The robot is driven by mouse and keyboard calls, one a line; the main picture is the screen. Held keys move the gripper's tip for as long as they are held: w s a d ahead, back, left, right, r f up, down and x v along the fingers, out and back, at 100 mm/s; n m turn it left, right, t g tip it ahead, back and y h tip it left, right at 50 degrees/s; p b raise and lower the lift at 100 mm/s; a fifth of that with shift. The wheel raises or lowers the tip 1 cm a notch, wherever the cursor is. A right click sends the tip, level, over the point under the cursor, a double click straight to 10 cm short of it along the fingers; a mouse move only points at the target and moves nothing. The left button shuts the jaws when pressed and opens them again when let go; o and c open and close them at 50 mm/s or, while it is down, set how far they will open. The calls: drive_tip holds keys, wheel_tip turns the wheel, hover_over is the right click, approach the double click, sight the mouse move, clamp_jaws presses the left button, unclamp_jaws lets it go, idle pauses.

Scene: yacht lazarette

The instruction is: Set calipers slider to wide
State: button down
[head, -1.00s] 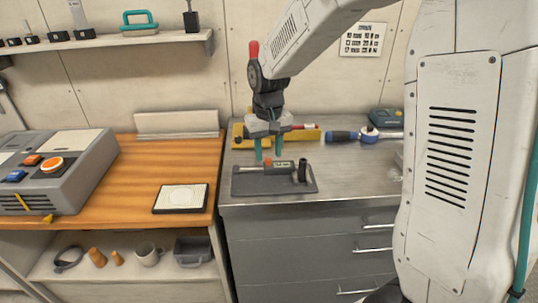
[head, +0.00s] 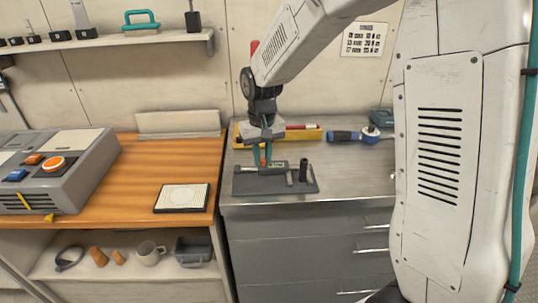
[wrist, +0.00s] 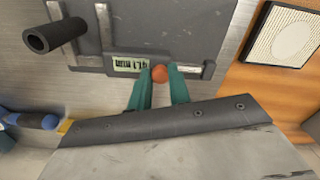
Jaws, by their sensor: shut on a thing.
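The calipers (head: 275,168) lie on a dark grey plate (head: 250,186) on the steel worktop. In the wrist view the slider has a small display (wrist: 130,64) whose upside-down reading looks like 41.1 mm. Beside it is a round orange knob (wrist: 159,73) on the slider. My gripper (head: 263,160) points down over the plate. Its teal fingers (wrist: 160,82) are shut on the orange knob, one on each side. In the head view the fingers mostly hide the knob.
A dark upright cylinder (head: 303,170) stands at the plate's right end. Behind are a yellow level (head: 308,136) and a ratchet with a blue handle (head: 343,135). A framed white pad (head: 182,197) lies on the wooden counter to the left. The steel top in front right is clear.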

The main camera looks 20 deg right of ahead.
drive_tip(key=c, duration=1.3)
unclamp_jaws()
drive_tip(key=shift+r, duration=0.15)
wheel_tip(320, 180, up, 8)
drive_tip(key=shift+s+f, duration=0.1)
drive_tip(key=shift+f, duration=0.1)
drive_tip(key=s+d+r, duration=0.2)
drive_tip(key=s, duration=1.3)
drive_tip(key=s+d+r+t, duration=0.1)
drive_tip(key=s+d+r, duration=0.2)
drive_tip(key=s, duration=1.2)
drive_tip(key=shift+s, duration=0.25)
